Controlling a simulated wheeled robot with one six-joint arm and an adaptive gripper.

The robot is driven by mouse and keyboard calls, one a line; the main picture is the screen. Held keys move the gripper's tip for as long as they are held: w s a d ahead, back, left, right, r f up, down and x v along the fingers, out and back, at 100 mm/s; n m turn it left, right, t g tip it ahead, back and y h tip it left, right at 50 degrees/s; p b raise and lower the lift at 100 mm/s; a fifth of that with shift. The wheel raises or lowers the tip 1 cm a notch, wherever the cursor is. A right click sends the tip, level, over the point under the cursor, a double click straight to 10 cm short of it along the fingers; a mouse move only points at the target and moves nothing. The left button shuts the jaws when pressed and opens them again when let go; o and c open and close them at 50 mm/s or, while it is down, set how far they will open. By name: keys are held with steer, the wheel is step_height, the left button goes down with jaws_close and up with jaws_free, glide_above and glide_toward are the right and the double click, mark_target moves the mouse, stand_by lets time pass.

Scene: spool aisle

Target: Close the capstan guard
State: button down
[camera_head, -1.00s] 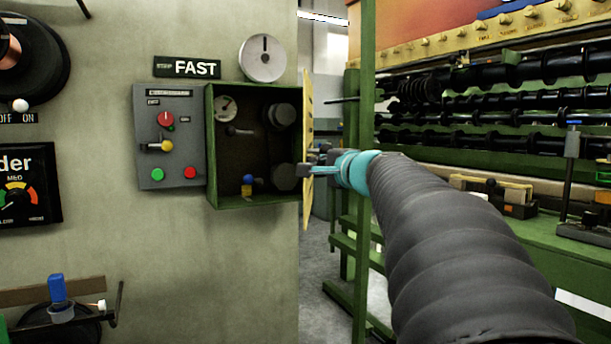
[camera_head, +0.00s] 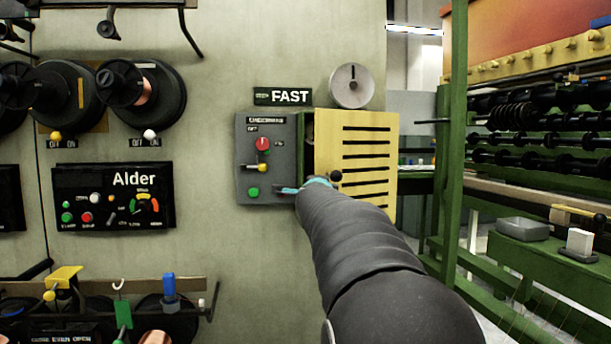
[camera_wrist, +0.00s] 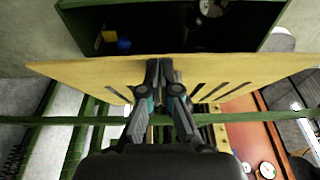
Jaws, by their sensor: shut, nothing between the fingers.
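The capstan guard is a yellow slotted panel (camera_head: 352,150) with a black knob (camera_head: 335,175). In the head view it stands across the front of the green box (camera_head: 308,135), with a dark gap at its left edge. In the wrist view the slotted panel (camera_wrist: 90,70) shows at a steep angle, and the dark interior of the box (camera_wrist: 160,28) is visible beyond it. My gripper (camera_wrist: 161,68) is shut and empty, its fingertips at the panel's outer face. Contact cannot be told for sure. In the head view my gripper (camera_head: 288,190) is partly hidden near the panel's lower left.
A grey control box (camera_head: 266,150) with knobs and buttons adjoins the green box on the left. A round dial (camera_head: 351,86) and a FAST sign (camera_head: 283,97) are above. A green post (camera_head: 455,130) and machine frame stand to the right.

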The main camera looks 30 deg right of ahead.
steer(key=w+p, duration=0.2)
steer(key=w, duration=0.5)
steer(key=shift+w+d+p, duration=0.2)
steer(key=shift+d+p, duration=0.15)
steer(key=shift+d, duration=0.05)
steer(key=shift+f, duration=0.1)
